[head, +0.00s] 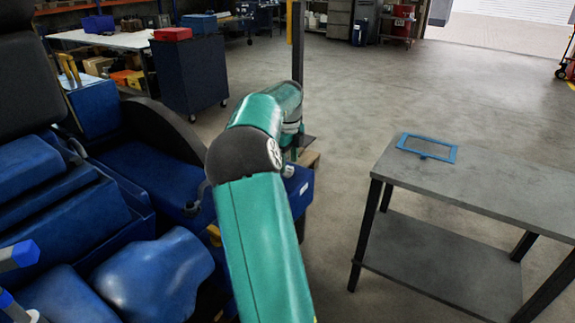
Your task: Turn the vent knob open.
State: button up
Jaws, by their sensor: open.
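A large blue machine (155,275) fills the lower left of the head view. I cannot make out the vent knob on it. Two blue-capped parts with grey shafts (18,255) show at the left edge, cut off by the frame, and I cannot tell what they are. My teal arm rises from the bottom centre, bends at a dark joint, and folds over beside the machine's right side. Its far end is hidden behind the arm's own links, so I cannot see my gripper or what is near it.
A grey two-level table (480,185) with a blue rectangular frame (428,148) on top stands at the right. A dark wheeled cabinet (190,75) bearing a red box (173,33) stands behind the machine. The concrete floor between machine and table is open.

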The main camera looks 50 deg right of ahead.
jog(key=shift+w+f, duration=0.1)
jog(key=shift+f, duration=0.9)
jog(key=c, duration=1)
jog(key=shift+n, duration=0.3)
jog(key=n, duration=0.8)
jog(key=shift+n, duration=0.4)
jog(key=n, duration=0.4)
jog(key=shift+n, duration=2.2)
